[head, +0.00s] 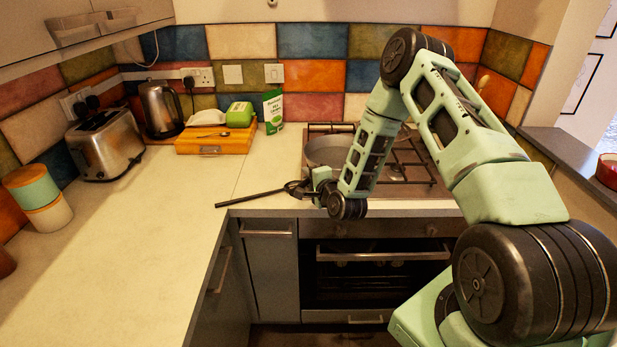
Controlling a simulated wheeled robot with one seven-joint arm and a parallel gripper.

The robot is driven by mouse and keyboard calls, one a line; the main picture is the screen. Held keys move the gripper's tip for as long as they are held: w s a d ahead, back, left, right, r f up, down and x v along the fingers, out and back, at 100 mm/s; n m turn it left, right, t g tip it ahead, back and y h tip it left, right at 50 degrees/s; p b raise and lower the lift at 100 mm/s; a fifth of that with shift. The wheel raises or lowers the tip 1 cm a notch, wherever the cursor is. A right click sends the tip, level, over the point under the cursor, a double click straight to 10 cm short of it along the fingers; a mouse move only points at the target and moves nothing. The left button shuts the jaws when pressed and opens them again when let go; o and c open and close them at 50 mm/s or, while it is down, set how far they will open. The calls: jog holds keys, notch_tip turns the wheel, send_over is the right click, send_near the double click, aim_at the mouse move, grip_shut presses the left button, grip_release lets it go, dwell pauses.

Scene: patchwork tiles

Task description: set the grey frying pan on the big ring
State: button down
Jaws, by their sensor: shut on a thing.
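The grey frying pan (327,151) is at the left side of the hob (420,174), with its dark handle (245,198) pointing left and toward me over the worktop's front edge. My gripper (299,188) is shut on the handle near the pan; the fingers are small and dark here. My arm covers the pan's right part and much of the hob. The big ring cannot be picked out; the burners are largely hidden by the pan and my arm. I cannot tell whether the pan rests on the grates or hangs just above them.
A wooden box (214,139) with a green-and-white item (239,115) on it stands at the back, beside a green packet (273,111). A kettle (160,108), toaster (105,144) and stacked canisters (39,198) stand left. The left worktop (130,235) is clear. The oven (375,275) is below.

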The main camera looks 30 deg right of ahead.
jog(key=c, duration=1.3)
grip_release()
jog(key=shift+c, duration=0.2)
jog(key=b+v, duration=0.4)
jog(key=v, duration=0.8)
jog(key=s+a+r+n+g+y, duration=0.2)
jog(key=s+a+n+g+y, duration=0.15)
jog(key=a+n, duration=0.6)
jog(key=s+a+r+n+g+y, duration=0.25)
jog(key=a+n+g, duration=0.35)
jog(key=a, duration=0.6)
jog(key=s+a+r+n+g+h, duration=0.1)
jog(key=s+a+r+n+g, duration=0.2)
jog(key=s+n, duration=0.3)
jog(key=s+a+r+n+g+h+b, duration=0.1)
jog(key=s+n, duration=0.4)
jog(key=s, duration=1)
jog(key=shift+s+a+r+n+g+h, duration=0.4)
jog(key=shift+a+r+g+h, duration=0.3)
jog(key=shift+a+r+g, duration=0.25)
